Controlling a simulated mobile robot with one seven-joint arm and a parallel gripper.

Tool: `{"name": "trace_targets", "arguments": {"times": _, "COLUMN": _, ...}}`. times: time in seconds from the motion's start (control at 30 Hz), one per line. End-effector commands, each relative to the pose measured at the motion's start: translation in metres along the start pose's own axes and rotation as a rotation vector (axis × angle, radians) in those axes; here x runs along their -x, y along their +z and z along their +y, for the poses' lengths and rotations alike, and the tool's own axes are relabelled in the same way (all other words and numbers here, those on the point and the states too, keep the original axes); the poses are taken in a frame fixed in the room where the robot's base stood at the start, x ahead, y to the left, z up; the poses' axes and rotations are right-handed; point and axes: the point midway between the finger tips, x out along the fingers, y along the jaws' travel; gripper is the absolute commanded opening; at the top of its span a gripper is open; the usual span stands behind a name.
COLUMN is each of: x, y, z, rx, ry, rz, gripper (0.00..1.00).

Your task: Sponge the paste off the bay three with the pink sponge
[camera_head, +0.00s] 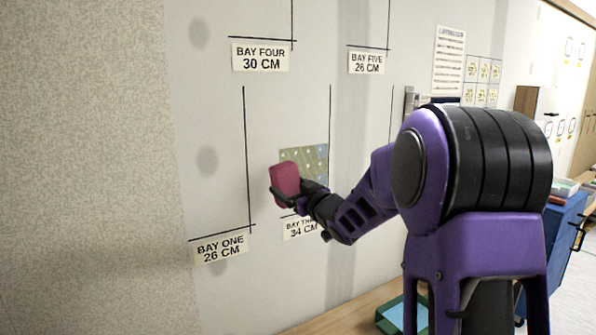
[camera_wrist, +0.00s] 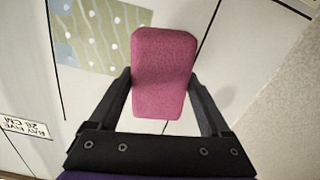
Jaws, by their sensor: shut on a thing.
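The pink sponge (camera_head: 285,181) is held in my gripper (camera_head: 288,196) in front of the wall. In the wrist view the sponge (camera_wrist: 163,72) sits between the two dark fingers of my gripper (camera_wrist: 166,90), which touch its sides. Bay three is the outlined wall area above the partly hidden label "BAY THREE 34 CM" (camera_head: 300,228). A greenish patterned patch with pale dots (camera_head: 312,158) is on the wall there, just right of the sponge. It also shows in the wrist view (camera_wrist: 95,35). I cannot tell whether the sponge touches the wall.
Labels for bay one (camera_head: 220,247), bay four (camera_head: 260,58) and bay five (camera_head: 366,62) are on the wall beside black lines. A green tray (camera_head: 392,316) stands on the wooden ledge (camera_head: 345,318) below. A blue cabinet (camera_head: 565,240) is at the right.

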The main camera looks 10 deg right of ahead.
Motion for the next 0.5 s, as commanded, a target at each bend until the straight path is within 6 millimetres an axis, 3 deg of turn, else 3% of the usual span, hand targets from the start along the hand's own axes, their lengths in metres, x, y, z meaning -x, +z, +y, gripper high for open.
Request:
{"name": "trace_targets", "arguments": {"times": 0.23, "x": -0.006, "y": -0.002, "z": 0.0, "rx": -0.022, "ry": -0.001, "rz": 0.001, "gripper": 0.24}}
{"name": "trace_targets", "arguments": {"times": 0.5, "x": -0.032, "y": -0.002, "z": 0.0, "rx": -0.121, "ry": 0.0, "rz": -0.001, "gripper": 0.24}}
